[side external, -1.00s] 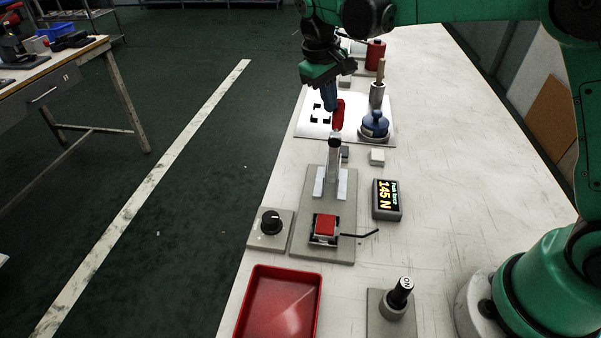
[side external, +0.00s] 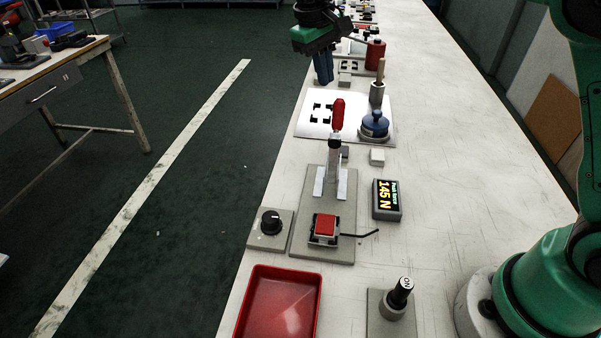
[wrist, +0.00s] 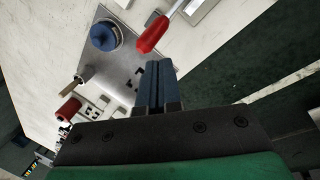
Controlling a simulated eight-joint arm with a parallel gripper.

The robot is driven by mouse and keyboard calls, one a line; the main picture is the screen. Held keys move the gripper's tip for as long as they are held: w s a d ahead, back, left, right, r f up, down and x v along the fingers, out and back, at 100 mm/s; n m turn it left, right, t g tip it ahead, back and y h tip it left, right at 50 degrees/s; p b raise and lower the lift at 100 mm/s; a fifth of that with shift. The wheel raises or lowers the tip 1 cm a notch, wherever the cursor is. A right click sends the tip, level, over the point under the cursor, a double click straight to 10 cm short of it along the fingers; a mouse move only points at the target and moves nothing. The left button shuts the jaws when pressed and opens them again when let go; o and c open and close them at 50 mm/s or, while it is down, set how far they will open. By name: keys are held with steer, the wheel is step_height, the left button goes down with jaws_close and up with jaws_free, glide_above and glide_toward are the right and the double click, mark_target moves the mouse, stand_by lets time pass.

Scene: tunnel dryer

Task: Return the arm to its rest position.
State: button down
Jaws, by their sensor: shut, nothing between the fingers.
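My gripper (side external: 323,69) hangs above the far part of the bench (side external: 470,180), near its left edge. Its blue fingers are shut together with nothing between them, and they also show in the wrist view (wrist: 157,88). The gripper is apart from the red-handled toggle clamp (side external: 338,115), whose handle stands upright in the side view. In the wrist view the red handle (wrist: 153,34) lies just beyond the fingertips.
A white plate (side external: 305,125) with black marks and a blue-knobbed piece (side external: 374,125) lie below. A display (side external: 387,200) reads 145 N. A red tray (side external: 250,300), a black knob (side external: 271,222) and an ON lever (side external: 401,292) stand nearer. The bench's right side is clear.

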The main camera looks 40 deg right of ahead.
steer(key=s+f+t+y, duration=0.2)
steer(key=s+f+t, duration=0.2)
steer(key=s, duration=1)
steer(key=t, duration=0.3)
steer(key=shift+s+d+m+y, duration=0.25)
steer(key=shift+s+m+y, duration=0.05)
steer(key=shift+m, duration=0.1)
